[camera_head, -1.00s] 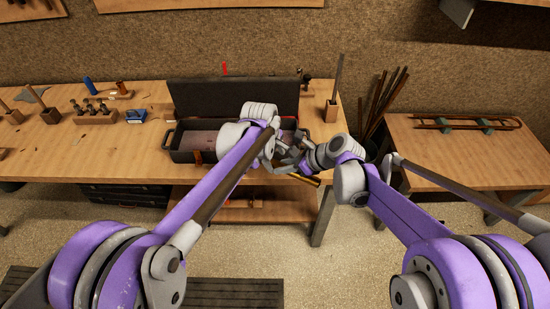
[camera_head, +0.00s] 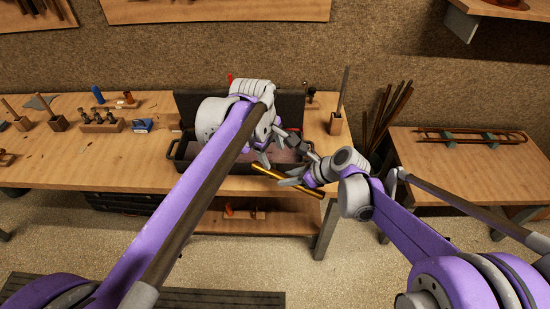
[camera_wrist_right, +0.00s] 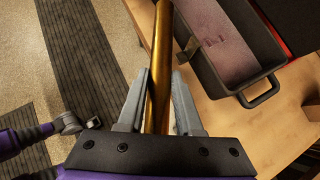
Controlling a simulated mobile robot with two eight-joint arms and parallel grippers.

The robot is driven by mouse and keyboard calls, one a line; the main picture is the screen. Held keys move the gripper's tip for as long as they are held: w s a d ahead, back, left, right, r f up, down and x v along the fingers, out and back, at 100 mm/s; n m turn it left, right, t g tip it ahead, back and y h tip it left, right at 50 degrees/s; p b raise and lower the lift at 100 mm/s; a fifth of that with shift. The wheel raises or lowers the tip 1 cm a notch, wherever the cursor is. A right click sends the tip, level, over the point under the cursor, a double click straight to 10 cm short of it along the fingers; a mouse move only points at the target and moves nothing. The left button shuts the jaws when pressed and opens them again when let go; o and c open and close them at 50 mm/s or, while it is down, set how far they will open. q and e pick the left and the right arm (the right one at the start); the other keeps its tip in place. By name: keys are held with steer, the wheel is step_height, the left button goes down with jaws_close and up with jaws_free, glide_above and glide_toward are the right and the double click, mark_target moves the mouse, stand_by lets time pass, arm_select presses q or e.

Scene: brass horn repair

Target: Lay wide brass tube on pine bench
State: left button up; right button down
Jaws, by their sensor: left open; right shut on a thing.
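The wide brass tube (camera_head: 303,188) is a gold cylinder, held slanted near the front edge of the pale wooden bench (camera_head: 130,170). My right gripper (camera_head: 288,182) is shut on it. In the right wrist view the tube (camera_wrist_right: 161,55) runs between the two fingers of this gripper (camera_wrist_right: 160,100), with its far part beside the bench edge (camera_wrist_right: 145,15). I cannot tell whether the tube touches the bench. My left gripper (camera_head: 278,150) is open, above the toolbox and just up and left of the right gripper. The left arm hides part of the bench.
An open dark toolbox (camera_head: 178,158) stands on the bench behind the tube, its handle (camera_wrist_right: 262,92) near the right gripper. Small tools and blocks (camera_head: 100,123) stand at the left. A second wooden table (camera_head: 450,165) holds a long brass piece (camera_head: 465,135).

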steer(key=shift+w+a+f, duration=0.1)
steer(key=shift+w+f, duration=0.1)
steer(key=w+a+f+n+g, duration=0.2)
steer(key=f, duration=0.1)
steer(key=w+f+n+g+y, duration=0.1)
steer(key=w+f+n, duration=0.1)
steer(key=shift+a, duration=0.4)
steer(key=shift+w+a+f+n, duration=0.1)
steer(key=shift+f+n, duration=0.05)
steer(key=shift+n, duration=0.15)
arm_select(q)
steer(key=m+t+y, duration=0.1)
steer(key=m, duration=2.3)
glide_toward(259, 166)
steer(key=s+d+f, duration=0.2)
steer(key=w+f+m, duration=0.4)
steer(key=f+m, duration=0.3)
steer(key=f, duration=0.5)
steer(key=shift+w+t, duration=0.3)
steer(key=shift+w, duration=0.1)
steer(key=shift+c, duration=0.2)
